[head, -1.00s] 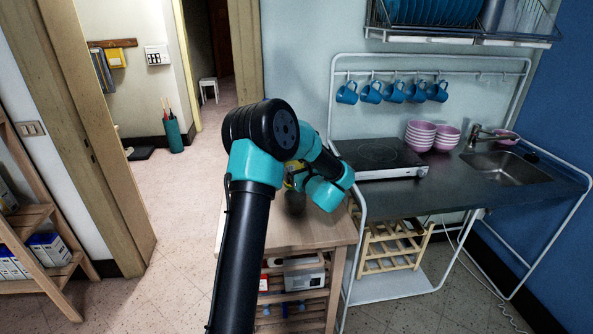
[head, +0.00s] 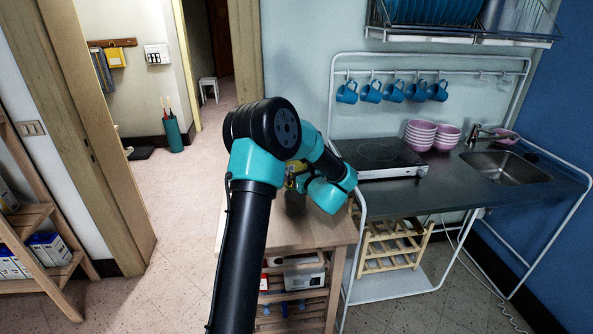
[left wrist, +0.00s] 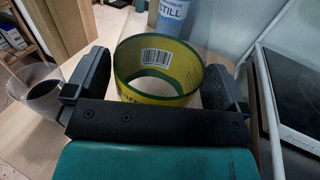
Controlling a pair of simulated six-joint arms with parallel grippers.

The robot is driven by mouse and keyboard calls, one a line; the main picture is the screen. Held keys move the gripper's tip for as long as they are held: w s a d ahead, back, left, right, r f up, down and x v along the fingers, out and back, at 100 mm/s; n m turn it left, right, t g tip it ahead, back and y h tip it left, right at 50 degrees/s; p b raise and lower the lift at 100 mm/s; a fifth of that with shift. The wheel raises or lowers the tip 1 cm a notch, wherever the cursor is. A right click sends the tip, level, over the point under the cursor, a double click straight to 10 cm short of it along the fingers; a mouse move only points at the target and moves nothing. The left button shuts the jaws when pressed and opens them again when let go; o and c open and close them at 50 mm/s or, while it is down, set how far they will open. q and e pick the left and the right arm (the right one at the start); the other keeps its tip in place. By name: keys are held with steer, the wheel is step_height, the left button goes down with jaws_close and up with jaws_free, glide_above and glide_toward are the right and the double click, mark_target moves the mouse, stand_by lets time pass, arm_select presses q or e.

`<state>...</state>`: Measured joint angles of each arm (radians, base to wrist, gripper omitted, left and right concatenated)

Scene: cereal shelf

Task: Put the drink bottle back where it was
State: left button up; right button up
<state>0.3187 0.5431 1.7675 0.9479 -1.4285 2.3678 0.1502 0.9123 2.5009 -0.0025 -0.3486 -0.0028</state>
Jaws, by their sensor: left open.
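In the left wrist view, a yellow and green printed cylinder (left wrist: 158,72) with a barcode stands between the fingers of my left gripper (left wrist: 155,84). It looks open or see-through at the top, and I cannot tell whether it is the drink bottle. My left gripper is open, with one finger on each side of the cylinder. A pale blue bottle marked "STILL" (left wrist: 172,14) stands just beyond it. In the head view my wrist hides most of this, and only a bit of the yellow thing (head: 291,180) shows. My right gripper is not in view.
A glass with dark contents (left wrist: 42,88) stands left of the gripper on the wooden table (head: 325,232). A black hob (head: 377,153) and a sink (head: 505,168) lie to the right.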

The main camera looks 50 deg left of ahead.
arm_select(q)
steer(key=v, duration=1)
steer(key=shift+d, duration=0.35)
